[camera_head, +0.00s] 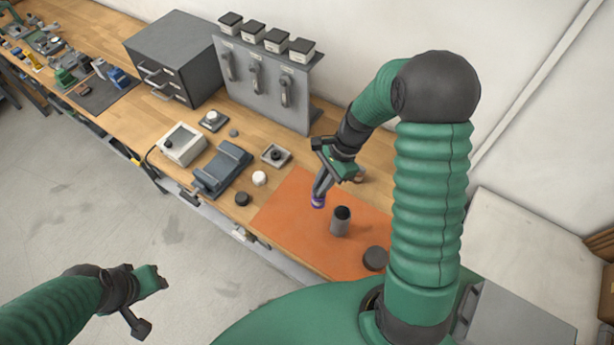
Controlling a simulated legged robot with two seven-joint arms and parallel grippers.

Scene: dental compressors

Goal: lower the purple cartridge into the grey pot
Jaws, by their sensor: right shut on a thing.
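The purple cartridge (317,202) is between the fingertips of my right gripper (321,190), which is shut on it. The cartridge is small in the view, with a purple body and a paler band. The grey pot (340,222) stands upright on the orange mat (290,214), with its dark open top facing up. The cartridge is to the left of the pot and apart from it in the picture; its exact height over the mat is hard to tell. My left gripper (148,304) is over the floor at the lower left, away from the bench; its fingers are unclear.
A dark round lid (375,259) lies on the mat right of the pot. Left of the mat are a white cap (259,178), a black knob (242,199), a square tray (276,156) and a blue-grey device (222,169). A grey panel (266,85) stands behind.

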